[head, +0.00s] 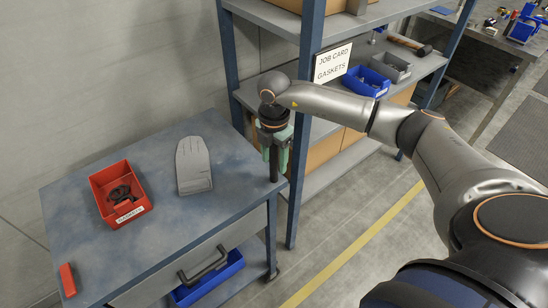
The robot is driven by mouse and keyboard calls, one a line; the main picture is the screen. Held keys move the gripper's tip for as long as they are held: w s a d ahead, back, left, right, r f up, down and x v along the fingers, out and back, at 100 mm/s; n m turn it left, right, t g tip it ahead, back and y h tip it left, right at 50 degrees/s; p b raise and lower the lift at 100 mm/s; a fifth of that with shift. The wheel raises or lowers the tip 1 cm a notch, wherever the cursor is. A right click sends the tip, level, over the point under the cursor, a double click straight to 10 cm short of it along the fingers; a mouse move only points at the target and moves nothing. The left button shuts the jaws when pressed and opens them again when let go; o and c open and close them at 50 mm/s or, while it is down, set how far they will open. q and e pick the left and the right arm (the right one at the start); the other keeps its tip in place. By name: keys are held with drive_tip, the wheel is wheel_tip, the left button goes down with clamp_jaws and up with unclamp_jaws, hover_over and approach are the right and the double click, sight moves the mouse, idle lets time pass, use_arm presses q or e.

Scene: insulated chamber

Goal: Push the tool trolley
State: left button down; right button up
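The tool trolley (150,235) stands at the lower left, with a worn blue-grey top, a drawer with a dark handle (203,264) and a lower shelf. A short dark post (273,172) rises at its right corner. My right gripper (275,160) points down over that corner from above. My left gripper is out of view.
On the trolley top are a red bin (103,186) labelled gaskets, a grey glove-shaped item (193,167) and a small red block (67,280). A blue bin (183,297) sits below. A blue-framed shelf rack (308,70) stands close behind. Floor with a yellow line (352,247) is clear to the right.

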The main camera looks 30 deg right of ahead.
clamp_jaws()
idle(1.2)
